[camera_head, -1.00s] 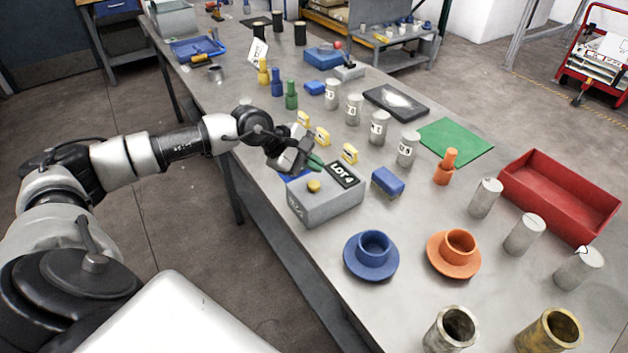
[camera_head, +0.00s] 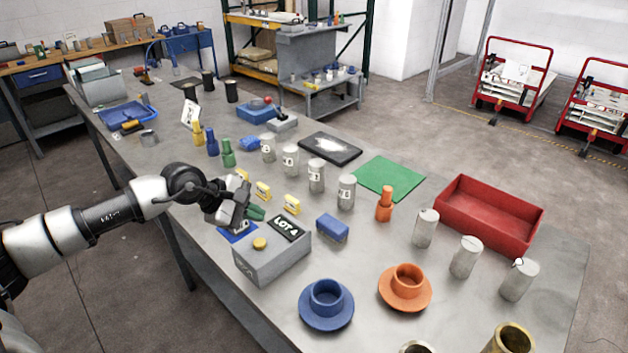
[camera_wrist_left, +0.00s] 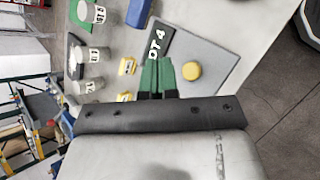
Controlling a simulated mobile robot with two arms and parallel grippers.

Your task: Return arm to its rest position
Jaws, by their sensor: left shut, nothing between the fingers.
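My right gripper is not in view.
Small yellow blocks (camera_head: 292,204), a blue block (camera_head: 332,228) and numbered grey cylinders (camera_head: 346,191) stand near the gripper. Blue (camera_head: 326,304) and orange (camera_head: 405,288) flanged cups sit in front. A red bin (camera_head: 490,214) is at right. Floor left of the table is clear.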

